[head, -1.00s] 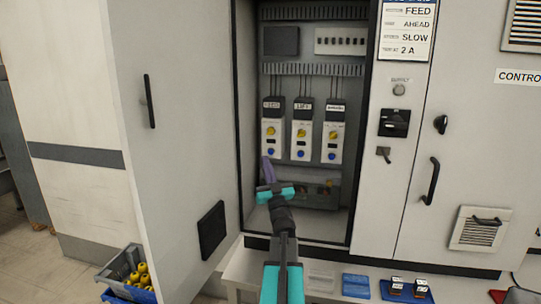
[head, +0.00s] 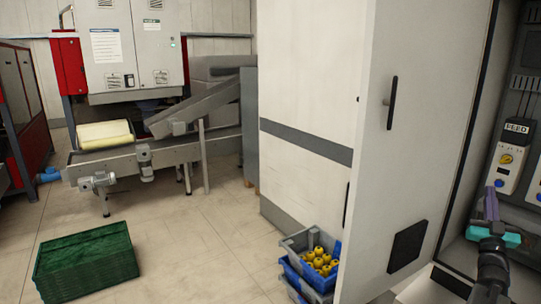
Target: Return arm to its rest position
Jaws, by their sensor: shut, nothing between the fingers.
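My gripper (head: 491,207) is at the right edge of the head view, in front of the open control cabinet (head: 462,254). Its purple fingers point up toward a white and dark drive unit labelled FEED (head: 509,165), which has a yellow knob and a blue button. The fingers are shut and hold nothing. From this angle I cannot tell how far the fingertips are from the unit. Part of my teal and dark arm shows below the gripper, and the rest is cut off by the frame.
The open cabinet door (head: 432,130) stands just left of my arm. Blue and grey crates (head: 295,245) with yellow parts sit by its foot. A green crate stack (head: 86,265) stands on the floor at left. A conveyor (head: 170,150) is behind. The floor between is clear.

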